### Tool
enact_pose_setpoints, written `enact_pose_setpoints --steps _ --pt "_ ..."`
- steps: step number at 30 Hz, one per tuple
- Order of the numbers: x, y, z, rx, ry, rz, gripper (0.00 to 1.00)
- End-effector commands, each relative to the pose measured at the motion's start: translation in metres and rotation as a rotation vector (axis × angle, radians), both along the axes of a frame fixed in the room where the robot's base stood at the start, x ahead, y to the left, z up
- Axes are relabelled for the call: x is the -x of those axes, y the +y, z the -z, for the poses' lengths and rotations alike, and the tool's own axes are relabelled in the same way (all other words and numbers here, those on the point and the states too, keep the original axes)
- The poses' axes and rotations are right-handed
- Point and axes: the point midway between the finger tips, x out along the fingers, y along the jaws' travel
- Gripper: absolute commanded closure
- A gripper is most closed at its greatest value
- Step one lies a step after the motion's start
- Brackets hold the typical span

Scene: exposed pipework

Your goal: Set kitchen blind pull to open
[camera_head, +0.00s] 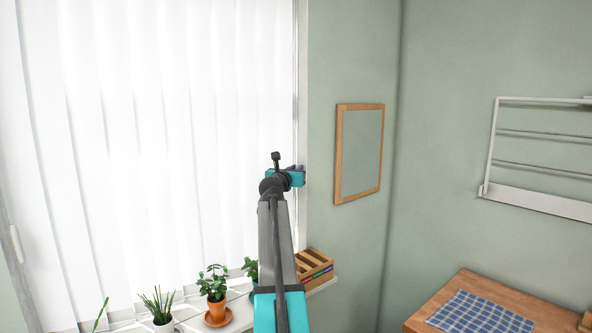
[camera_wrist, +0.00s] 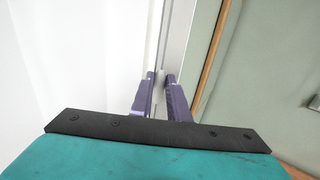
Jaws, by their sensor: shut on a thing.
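The kitchen blind (camera_head: 150,130) hangs as closed white vertical slats across the window, and its pale edge also shows in the wrist view (camera_wrist: 80,50). My gripper (camera_head: 298,169) is at the blind's right edge, beside the window frame. In the wrist view the purple fingers of my gripper (camera_wrist: 161,77) are shut on the blind pull (camera_wrist: 161,72), a thin pale piece between the fingertips. Most of the pull is hidden by the fingers, and in the head view my arm and gripper cover it.
Potted plants (camera_head: 215,285) and a wooden box (camera_head: 314,265) stand on the sill below my arm. A wood-framed panel (camera_head: 360,152) hangs on the green wall to the right. A white rack (camera_head: 540,207) and a wooden table (camera_head: 445,290) are farther right.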

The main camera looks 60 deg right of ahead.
Motion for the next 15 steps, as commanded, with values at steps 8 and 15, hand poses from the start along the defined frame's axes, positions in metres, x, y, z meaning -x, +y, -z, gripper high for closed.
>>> enact_pose_setpoints --steps 8,15 --pt "0.001 0.000 0.058 -0.001 0.002 0.001 1.00" --pt "0.001 0.000 0.083 -0.001 0.001 0.001 1.00"
